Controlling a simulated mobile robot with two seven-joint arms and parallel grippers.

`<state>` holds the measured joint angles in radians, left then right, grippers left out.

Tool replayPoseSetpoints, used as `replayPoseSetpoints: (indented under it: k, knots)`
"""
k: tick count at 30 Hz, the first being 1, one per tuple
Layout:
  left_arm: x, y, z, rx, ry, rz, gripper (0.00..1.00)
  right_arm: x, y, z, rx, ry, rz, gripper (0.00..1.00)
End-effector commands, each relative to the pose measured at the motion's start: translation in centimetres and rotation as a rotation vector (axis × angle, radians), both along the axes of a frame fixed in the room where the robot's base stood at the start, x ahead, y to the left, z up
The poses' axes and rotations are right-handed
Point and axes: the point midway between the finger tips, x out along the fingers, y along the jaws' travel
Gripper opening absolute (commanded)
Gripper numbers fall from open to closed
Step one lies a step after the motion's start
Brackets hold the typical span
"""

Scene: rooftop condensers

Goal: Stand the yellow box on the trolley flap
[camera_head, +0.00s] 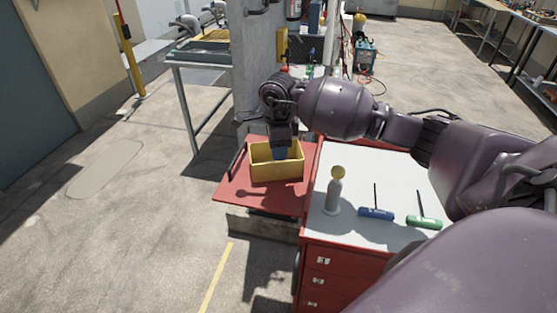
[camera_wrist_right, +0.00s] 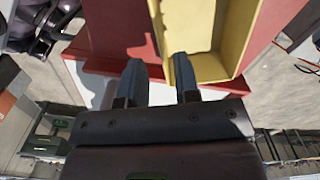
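The yellow box (camera_head: 278,172) is an open-topped bin standing upright on the red trolley flap (camera_head: 232,194). It also shows in the right wrist view (camera_wrist_right: 212,35), seen into from above. My right gripper (camera_head: 280,150) points down at the box's far wall, with a blue-grey finger inside the rim. In the right wrist view my right gripper (camera_wrist_right: 160,72) has its fingers apart, one over the box and one beside it over the red flap. A gap shows between them; contact with the wall is unclear. My left gripper is out of view.
The trolley's white top (camera_head: 345,222) adjoins the flap on the right. It carries a grey bottle with a yellow cap (camera_head: 334,190), a blue T-handle tool (camera_head: 376,213) and a green one (camera_head: 424,223). A grey pillar (camera_head: 257,50) stands behind. Floor at left is clear.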

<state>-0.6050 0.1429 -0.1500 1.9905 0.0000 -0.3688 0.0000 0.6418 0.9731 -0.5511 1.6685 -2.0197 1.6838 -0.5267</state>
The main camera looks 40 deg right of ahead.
Motion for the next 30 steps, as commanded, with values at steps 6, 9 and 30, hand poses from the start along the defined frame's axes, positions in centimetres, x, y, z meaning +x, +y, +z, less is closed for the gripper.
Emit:
replayPoseSetpoints:
  k: [6,9,30]
  knots:
    - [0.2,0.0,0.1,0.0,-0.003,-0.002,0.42,0.1,0.0,4.1,-0.001,-0.003,0.0,0.29]
    - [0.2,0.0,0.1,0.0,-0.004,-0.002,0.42,0.0,0.0,5.3,-0.002,-0.001,0.001,0.29]
    - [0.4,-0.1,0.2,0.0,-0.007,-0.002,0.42,0.0,0.0,6.7,0.0,0.0,0.0,0.29]
